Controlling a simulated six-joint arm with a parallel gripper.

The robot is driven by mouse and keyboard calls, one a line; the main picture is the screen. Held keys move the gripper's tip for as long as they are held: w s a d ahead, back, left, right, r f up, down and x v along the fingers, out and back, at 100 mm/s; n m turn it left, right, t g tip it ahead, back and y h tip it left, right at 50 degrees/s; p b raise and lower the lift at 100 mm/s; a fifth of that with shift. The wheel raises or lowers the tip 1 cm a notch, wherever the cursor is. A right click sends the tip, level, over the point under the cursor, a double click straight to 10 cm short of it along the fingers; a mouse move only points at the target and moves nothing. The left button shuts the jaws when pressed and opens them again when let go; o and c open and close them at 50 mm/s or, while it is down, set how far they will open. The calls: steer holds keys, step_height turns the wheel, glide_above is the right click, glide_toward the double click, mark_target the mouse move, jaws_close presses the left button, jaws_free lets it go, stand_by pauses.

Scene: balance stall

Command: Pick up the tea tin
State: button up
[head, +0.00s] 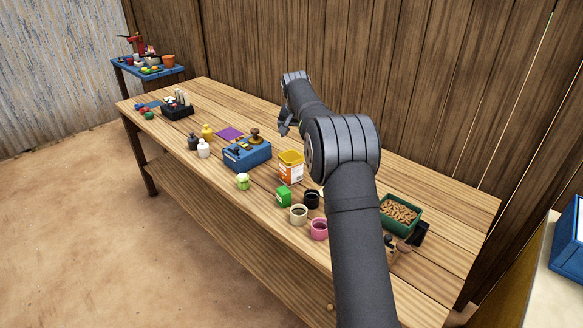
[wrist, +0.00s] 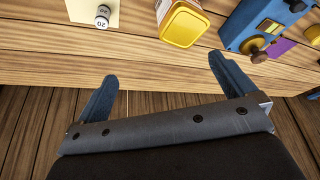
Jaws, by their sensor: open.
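The likely tea tin is an orange and white container with a yellow lid (head: 291,160), standing upright near the middle of the bench. In the wrist view the yellow-lidded tin (wrist: 183,26) is at the top centre, partly cut off by the frame edge. My gripper (head: 285,127) is open, at the wall side of the bench beyond the tin. In the wrist view my gripper (wrist: 162,68) has its two fingers spread, with nothing between them. The tin is apart from the fingers.
A blue scale (head: 246,154) stands left of the tin. A green tray of nuts (head: 387,213) is at right. A white cylinder marked 20 (wrist: 103,16) is near the tin.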

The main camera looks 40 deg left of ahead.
mark_target(289, 158)
steer(key=a+f, duration=0.2)
steer(key=f, duration=0.2)
steer(key=a+f, duration=0.2)
steer(key=f, duration=0.1)
steer(key=a+f, duration=0.2)
steer(key=f, duration=0.2)
steer(key=shift+w+f, duration=0.35)
steer(key=shift+w, duration=0.05)
steer(key=shift+x, duration=2.9)
steer(key=c, duration=0.9)
